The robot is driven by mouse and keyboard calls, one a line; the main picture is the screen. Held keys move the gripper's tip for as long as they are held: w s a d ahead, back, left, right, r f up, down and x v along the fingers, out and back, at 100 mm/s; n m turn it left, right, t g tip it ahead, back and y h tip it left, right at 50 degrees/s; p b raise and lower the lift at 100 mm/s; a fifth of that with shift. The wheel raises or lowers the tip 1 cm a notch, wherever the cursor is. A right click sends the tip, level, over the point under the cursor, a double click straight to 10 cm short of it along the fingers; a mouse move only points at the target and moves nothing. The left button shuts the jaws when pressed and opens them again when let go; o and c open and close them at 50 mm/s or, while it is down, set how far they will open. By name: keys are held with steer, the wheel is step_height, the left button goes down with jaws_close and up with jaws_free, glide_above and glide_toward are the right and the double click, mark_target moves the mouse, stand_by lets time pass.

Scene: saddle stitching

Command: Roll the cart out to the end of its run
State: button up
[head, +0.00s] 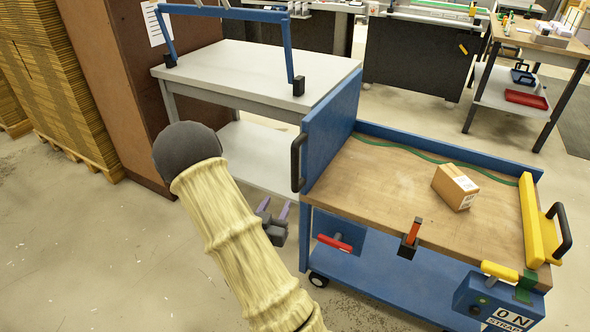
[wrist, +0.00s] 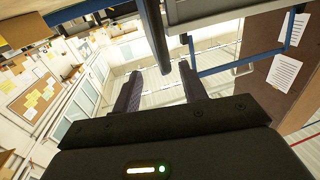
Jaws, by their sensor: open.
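The blue cart (head: 350,285) stands at the right in the head view, on black caster wheels, with a wooden top. A black handle (head: 298,162) is on its tall left panel. Another black handle (head: 562,230) is by the yellow bar at its right end. A red-handled lever (head: 335,243) is under the top's left front. My gripper (head: 274,205) is open and empty, left of the cart and below the left handle, apparently apart from it. In the wrist view its fingers (wrist: 160,72) are spread; a grey post shows beyond them, which I cannot identify.
A cardboard box (head: 456,187) lies on the cart top. A grey table (head: 230,75) with a blue frame stands behind my arm. Stacked cardboard on a pallet (head: 85,155) and a brown cabinet (head: 125,80) are at left. The floor at front left is clear.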

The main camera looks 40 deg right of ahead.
mark_target(294, 170)
steer(key=x, duration=1.7)
steer(key=shift+w+d, duration=0.15)
jaws_close()
